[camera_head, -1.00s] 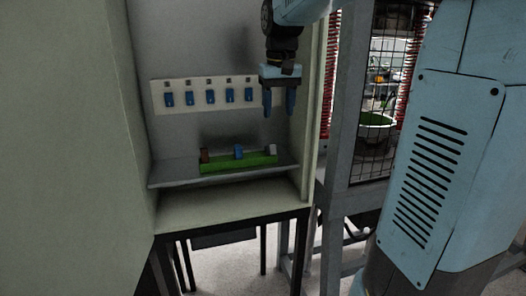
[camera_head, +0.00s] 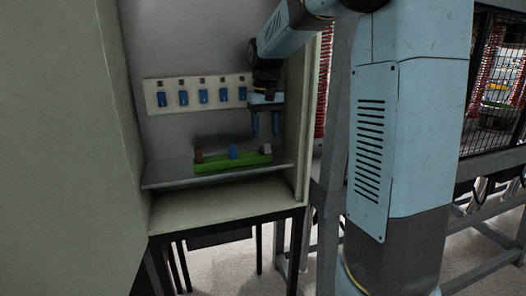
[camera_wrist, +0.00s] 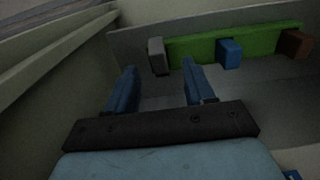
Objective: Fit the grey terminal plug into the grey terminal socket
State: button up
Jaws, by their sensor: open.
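A green holder (camera_head: 215,164) lies on the shelf and carries a brown block, a blue block and the grey terminal plug (camera_head: 265,149) at its right end. The grey plug also shows in the wrist view (camera_wrist: 156,56), at the left end of the green holder. My gripper (camera_head: 265,134) is open, fingers down, just above the grey plug. In the wrist view the grey plug appears in the gap between the two blue fingers (camera_wrist: 158,76), beyond their tips. Nothing is between the jaws. I cannot make out the grey terminal socket.
A pale strip (camera_head: 152,99) with several blue parts is on the cabinet's back wall, left of my gripper. The brown block (camera_head: 198,156) and blue block (camera_head: 234,152) stand left of the plug. The cabinet's right wall (camera_head: 298,125) is close to my gripper.

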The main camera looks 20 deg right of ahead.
aim_at(266, 145)
jog(key=shift+d+f, duration=0.15)
jog(key=shift+f, duration=2.75)
jog(key=shift+c, duration=0.5)
grip_shut()
